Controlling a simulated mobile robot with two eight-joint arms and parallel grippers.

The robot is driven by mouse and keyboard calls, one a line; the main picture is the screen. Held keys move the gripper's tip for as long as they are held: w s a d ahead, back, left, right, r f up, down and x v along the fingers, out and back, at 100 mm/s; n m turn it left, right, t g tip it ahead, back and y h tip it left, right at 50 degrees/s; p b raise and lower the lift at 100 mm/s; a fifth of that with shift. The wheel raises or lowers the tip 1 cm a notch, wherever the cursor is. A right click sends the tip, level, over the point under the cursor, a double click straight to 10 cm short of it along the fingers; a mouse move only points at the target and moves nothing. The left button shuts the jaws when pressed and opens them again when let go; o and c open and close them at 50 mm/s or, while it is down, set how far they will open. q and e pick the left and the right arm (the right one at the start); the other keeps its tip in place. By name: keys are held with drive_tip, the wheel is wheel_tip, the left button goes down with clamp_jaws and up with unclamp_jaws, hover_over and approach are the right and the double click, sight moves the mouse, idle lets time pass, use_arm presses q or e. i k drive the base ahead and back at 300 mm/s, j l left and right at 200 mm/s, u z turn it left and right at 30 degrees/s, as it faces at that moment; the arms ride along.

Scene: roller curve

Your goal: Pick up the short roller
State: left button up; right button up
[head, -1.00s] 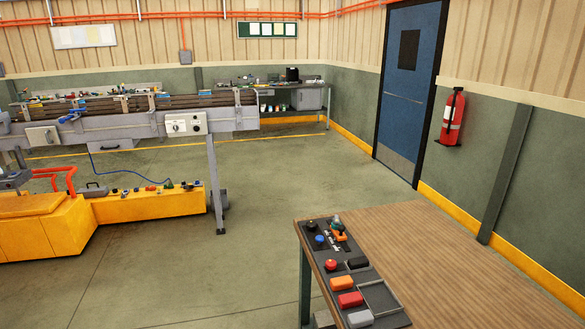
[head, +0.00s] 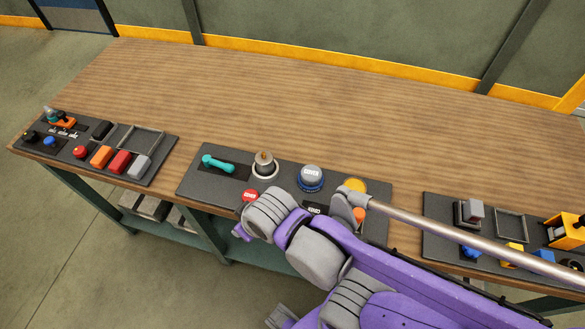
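I cannot make out a thing that is surely the short roller. A long pale metal bar (head: 470,242) runs from a grey end piece near the picture's middle to the right edge. It passes in front of the bench, and I cannot tell what holds it. My purple and grey arm fills the lower middle and right and hides part of the bench's front edge. No gripper fingertips show.
A wooden workbench (head: 300,105) spans the view, its rear top bare. Along its front lie a left control panel (head: 60,158), a middle panel (head: 200,187) with a teal handle (head: 218,164) and buttons, and a right panel (head: 440,208). Open floor lies at the left.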

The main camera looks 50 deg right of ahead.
sight(264, 159)
drive_tip(key=z, duration=0.45)
drive_tip(key=j+z, duration=0.1)
drive_tip(key=z, duration=0.8)
drive_tip(key=j+z, duration=0.1)
drive_tip(key=z, duration=0.75)
drive_tip(key=k+z, duration=0.1)
drive_tip(key=z, duration=0.8)
drive_tip(key=k+j+z, duration=0.15)
drive_tip(key=k+j, duration=0.2)
drive_tip(key=j, duration=0.2)
